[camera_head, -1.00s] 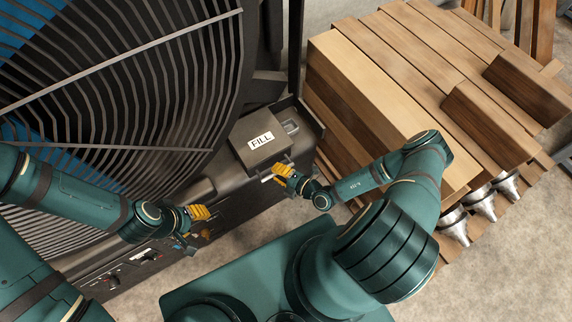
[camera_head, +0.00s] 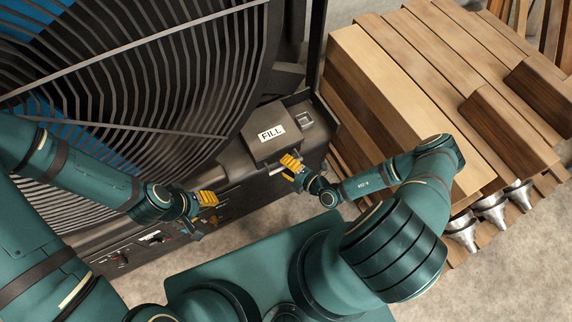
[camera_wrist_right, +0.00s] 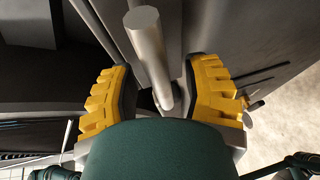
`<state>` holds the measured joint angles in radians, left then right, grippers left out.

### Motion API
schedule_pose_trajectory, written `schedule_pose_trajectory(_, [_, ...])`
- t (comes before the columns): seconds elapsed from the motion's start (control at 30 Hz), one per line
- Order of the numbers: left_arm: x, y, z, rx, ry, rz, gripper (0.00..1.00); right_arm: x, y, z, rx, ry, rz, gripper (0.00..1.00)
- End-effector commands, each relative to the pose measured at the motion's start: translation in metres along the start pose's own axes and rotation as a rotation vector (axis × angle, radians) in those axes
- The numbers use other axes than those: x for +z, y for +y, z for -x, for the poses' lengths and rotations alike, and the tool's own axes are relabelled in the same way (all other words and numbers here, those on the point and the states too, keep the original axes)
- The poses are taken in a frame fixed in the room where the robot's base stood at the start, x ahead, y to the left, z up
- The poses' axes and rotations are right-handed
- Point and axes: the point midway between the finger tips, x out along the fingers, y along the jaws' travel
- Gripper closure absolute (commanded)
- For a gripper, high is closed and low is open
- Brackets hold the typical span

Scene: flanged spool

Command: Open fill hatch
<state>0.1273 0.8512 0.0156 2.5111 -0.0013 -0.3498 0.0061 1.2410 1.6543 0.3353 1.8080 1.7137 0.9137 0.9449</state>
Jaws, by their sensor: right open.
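The fill hatch (camera_head: 278,145) is a dark grey lid with a white "FILL" label, and it looks shut on the machine's corner ledge. A pale metal bar handle (camera_head: 276,171) sticks out at its front edge. My right gripper (camera_head: 290,164) is at this handle. In the right wrist view, the round bar (camera_wrist_right: 148,48) lies between the open yellow fingers (camera_wrist_right: 162,95), with gaps visible on both sides. My left gripper (camera_head: 207,199) is in front of the machine's lower panel, away from the hatch; its jaw opening is unclear.
The large machine with a curved slatted grille (camera_head: 180,90) fills the left. A control panel (camera_head: 150,240) lies below my left gripper. Stacked timber (camera_head: 400,90) stands close on the right, with several metal funnels (camera_head: 491,210) at its front. Bare floor (camera_head: 270,220) lies between.

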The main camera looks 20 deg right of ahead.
Motion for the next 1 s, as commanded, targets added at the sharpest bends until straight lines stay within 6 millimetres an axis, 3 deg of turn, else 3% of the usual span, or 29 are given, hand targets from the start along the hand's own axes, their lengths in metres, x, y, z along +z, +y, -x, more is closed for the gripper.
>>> schedule_pose_trajectory(0.17, [0.0, 0.0, 0.0, 0.0, 0.0, 0.0, 0.53, 0.001, -0.001, 0.021, -0.002, -0.002, 0.0, 0.52])
schedule_pose_trajectory(0.6, [0.0, 0.0, 0.0, 0.0, 0.0, 0.0, 0.53, 0.001, 0.0, 0.103, -0.001, -0.003, 0.001, 0.52])
schedule_pose_trajectory(0.8, [0.0, 0.0, 0.0, 0.0, 0.0, 0.0, 0.53, 0.0, 0.0, 0.117, 0.0, -0.001, 0.0, 0.52])
schedule_pose_trajectory(1.0, [0.0, 0.0, 0.0, 0.0, 0.0, 0.0, 0.53, 0.0, 0.0, 0.118, 0.0, -0.001, 0.0, 0.52])
